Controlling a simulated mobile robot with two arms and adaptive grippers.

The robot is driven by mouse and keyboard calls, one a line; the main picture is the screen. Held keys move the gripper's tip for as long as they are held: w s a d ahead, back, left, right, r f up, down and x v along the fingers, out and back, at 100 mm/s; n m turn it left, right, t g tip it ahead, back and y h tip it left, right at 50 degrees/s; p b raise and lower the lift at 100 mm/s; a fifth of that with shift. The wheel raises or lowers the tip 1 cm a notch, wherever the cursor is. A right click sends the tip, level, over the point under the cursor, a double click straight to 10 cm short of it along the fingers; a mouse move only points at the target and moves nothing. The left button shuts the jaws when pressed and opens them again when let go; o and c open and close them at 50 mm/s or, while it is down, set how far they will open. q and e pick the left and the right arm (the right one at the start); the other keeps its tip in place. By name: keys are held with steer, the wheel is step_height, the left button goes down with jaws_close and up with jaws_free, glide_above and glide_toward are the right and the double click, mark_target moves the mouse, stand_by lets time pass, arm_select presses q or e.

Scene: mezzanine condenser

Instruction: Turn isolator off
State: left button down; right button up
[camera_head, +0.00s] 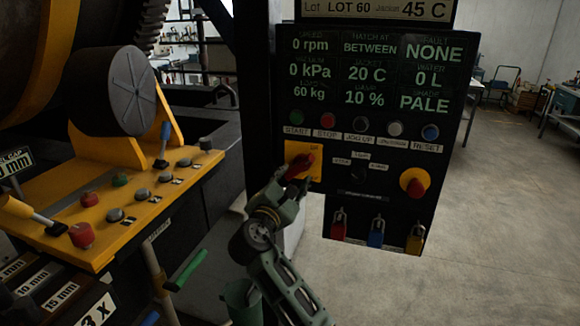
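The isolator (301,164) is a red rotary handle on a yellow square plate, at the lower left of the black control panel (349,225). The red handle slants from upper right to lower left. My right gripper (286,189), grey-green, comes up from below and has its tip at the lower left end of the red handle. It covers the lower part of the plate. I cannot tell whether its fingers touch or grip the handle. My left gripper is not in view.
A red emergency-stop button (414,184) on yellow and several padlocks (376,233) are on the panel. A yellow console (130,195) with buttons and levers stands at the left. A green-handled lever (186,271) is left of my arm. Open floor (500,190) lies to the right.

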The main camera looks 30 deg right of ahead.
mark_target(296, 171)
steer(key=p+x, duration=0.1)
steer(key=x, duration=0.4)
steer(key=shift+w+d+p, duration=0.2)
steer(key=shift+d+p, duration=0.05)
steer(key=shift+p, duration=0.1)
steer(key=shift+w+d+f, duration=0.1)
steer(key=shift+w+d, duration=0.2)
steer(key=shift+c, duration=0.2)
jaws_close()
